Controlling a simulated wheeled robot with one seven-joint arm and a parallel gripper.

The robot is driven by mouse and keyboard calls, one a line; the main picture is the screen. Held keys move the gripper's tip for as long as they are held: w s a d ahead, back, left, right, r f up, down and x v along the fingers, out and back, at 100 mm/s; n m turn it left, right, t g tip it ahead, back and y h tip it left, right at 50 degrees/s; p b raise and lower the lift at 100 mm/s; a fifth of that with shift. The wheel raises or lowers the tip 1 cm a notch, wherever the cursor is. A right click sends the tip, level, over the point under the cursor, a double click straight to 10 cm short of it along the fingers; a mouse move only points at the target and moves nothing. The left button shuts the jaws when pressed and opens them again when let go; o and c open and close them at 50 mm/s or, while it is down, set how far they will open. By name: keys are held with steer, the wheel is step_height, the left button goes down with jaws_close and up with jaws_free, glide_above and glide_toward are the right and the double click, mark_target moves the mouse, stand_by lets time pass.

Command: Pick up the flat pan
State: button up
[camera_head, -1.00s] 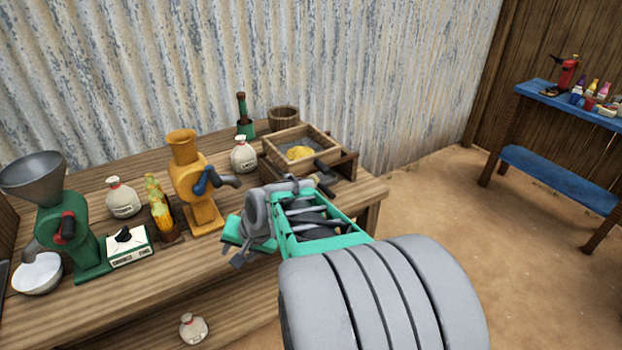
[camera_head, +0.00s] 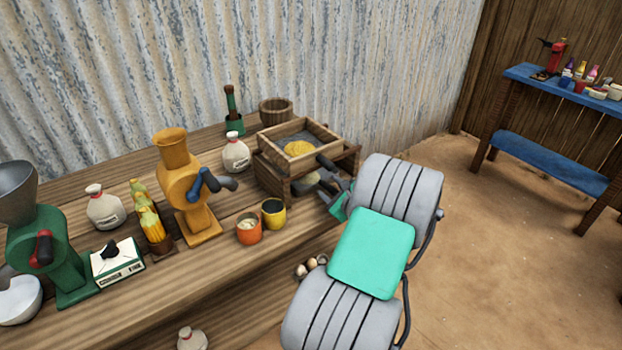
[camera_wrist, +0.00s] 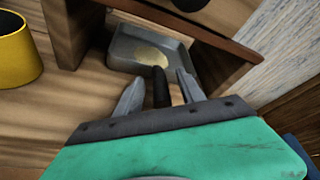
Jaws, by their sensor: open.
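The flat pan (camera_wrist: 140,48) is a shallow grey metal tray with a patch of yellow meal in it, seen in the wrist view. It sits on the table under the wooden sieve stand, and its dark handle (camera_wrist: 161,88) points toward me. My gripper (camera_wrist: 155,85) is open, with one grey finger on each side of the handle; I cannot tell whether they touch it. In the head view my gripper (camera_head: 325,192) is at the right end of the table beside the stand. There the pan shows only in part, behind my gripper.
The wooden sieve box (camera_head: 268,143) with yellow meal stands over the pan. A yellow cup (camera_head: 273,214) and an orange cup (camera_head: 248,231) are left of my gripper. A yellow grinder (camera_head: 180,190) stands further left. The dirt floor right of the table is clear.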

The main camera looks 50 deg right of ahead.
steer(key=shift+w+d+f, duration=0.2)
steer(key=shift+w, duration=0.4)
steer(key=shift+c, duration=0.4)
jaws_close()
